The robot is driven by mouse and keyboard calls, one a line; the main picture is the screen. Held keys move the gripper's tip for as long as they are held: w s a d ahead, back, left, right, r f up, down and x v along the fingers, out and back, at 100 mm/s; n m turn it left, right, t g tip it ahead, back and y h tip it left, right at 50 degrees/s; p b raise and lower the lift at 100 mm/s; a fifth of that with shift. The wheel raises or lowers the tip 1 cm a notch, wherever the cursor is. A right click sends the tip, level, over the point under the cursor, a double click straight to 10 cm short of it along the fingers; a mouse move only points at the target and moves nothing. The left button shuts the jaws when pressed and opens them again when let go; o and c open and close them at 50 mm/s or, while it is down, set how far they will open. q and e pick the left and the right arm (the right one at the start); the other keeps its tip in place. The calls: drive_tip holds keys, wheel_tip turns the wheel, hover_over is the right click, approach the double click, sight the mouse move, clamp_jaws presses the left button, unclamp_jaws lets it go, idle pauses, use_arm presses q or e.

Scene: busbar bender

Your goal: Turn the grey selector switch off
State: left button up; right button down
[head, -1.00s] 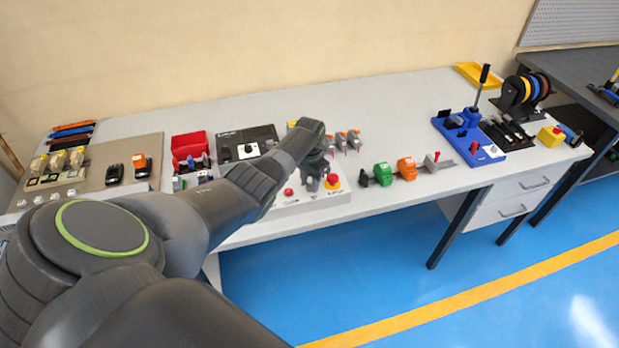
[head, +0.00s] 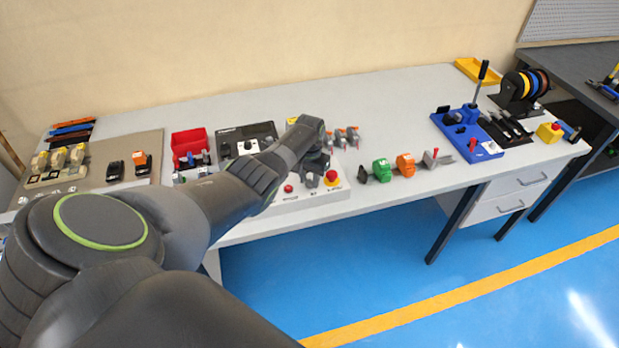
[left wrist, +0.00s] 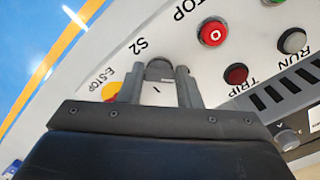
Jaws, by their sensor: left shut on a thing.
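The grey selector switch (left wrist: 158,70) shows in the left wrist view beside the S2 label on a light panel (left wrist: 210,65). My left gripper (left wrist: 158,86) is shut on the switch, with one finger on each side of it. Much of the switch's body is hidden by the gripper. In the head view my left gripper (head: 316,178) points down at the panel (head: 292,206), just left of the red and yellow emergency stop (head: 332,177), and its fingers are hard to make out. My right gripper is not in view.
Close to the gripper on the panel are the yellow E-stop base (left wrist: 110,91), a red stop button (left wrist: 212,33), a dark red TRIP lamp (left wrist: 236,73) and a RUN lamp (left wrist: 292,41). Green (head: 382,170) and orange (head: 405,165) devices stand right of the panel.

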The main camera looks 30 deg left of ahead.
sight(309, 181)
use_arm(q)
drive_tip(key=o, duration=1)
drive_tip(key=shift+r, duration=0.1)
drive_tip(key=shift+r, duration=0.55)
wheel_tip(309, 181, up, 5)
drive_tip(key=shift+r+p, duration=0.1)
drive_tip(key=shift+p, duration=0.45)
wheel_tip(309, 181, up, 11)
drive_tip(key=shift+b, duration=0.85)
